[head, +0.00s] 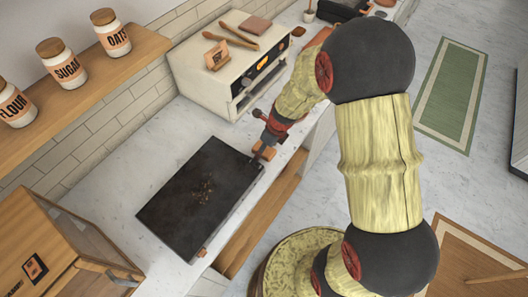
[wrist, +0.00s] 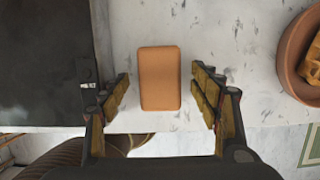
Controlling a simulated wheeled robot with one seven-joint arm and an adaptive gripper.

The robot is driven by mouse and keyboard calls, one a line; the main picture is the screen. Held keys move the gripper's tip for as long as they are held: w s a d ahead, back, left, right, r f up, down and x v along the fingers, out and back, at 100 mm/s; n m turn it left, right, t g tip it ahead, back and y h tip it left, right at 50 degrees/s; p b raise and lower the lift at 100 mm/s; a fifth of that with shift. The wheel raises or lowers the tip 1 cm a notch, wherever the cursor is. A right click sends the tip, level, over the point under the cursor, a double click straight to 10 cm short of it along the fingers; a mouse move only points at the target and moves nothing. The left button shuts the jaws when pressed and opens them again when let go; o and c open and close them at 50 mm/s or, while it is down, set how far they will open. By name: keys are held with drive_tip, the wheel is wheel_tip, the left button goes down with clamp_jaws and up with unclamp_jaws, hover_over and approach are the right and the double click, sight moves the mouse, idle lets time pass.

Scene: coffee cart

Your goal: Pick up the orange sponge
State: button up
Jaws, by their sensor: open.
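The orange sponge (wrist: 160,79) is a rounded rectangular block lying flat on the pale marble counter. In the wrist view it lies between the two fingers of my gripper (wrist: 160,88), with a gap on each side. My gripper is open and holds nothing. In the head view my gripper (head: 262,147) points down near the counter's front edge, beside the dark tray. A small orange patch (head: 268,153) shows at its fingertips there and looks like the sponge, mostly hidden by the gripper.
The dark tray (head: 180,213) with brown crumbs lies left of the sponge. A terracotta bowl (wrist: 292,75) with something tan inside stands to the right. The counter's front edge runs close by. A cream coffee machine (head: 205,78) stands behind; a wooden cabinet (head: 45,245) is at left.

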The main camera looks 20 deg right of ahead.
drive_tip(key=shift+c, duration=0.4)
drive_tip(key=c, duration=0.7)
drive_tip(key=shift+c, duration=0.7)
drive_tip(key=shift+r, duration=0.15)
drive_tip(key=shift+r+p, duration=0.3)
drive_tip(key=shift+r, duration=0.2)
wheel_tip(320, 180, up, 2)
drive_tip(key=shift+r+p, duration=0.25)
drive_tip(key=shift+p, duration=0.3)
drive_tip(key=s+d+r+p, duration=0.2)
drive_tip(key=s+d+r, duration=0.6)
drive_tip(key=s, duration=0.3)
drive_tip(key=shift+s+r, duration=0.3)
drive_tip(key=shift+r, duration=0.35)
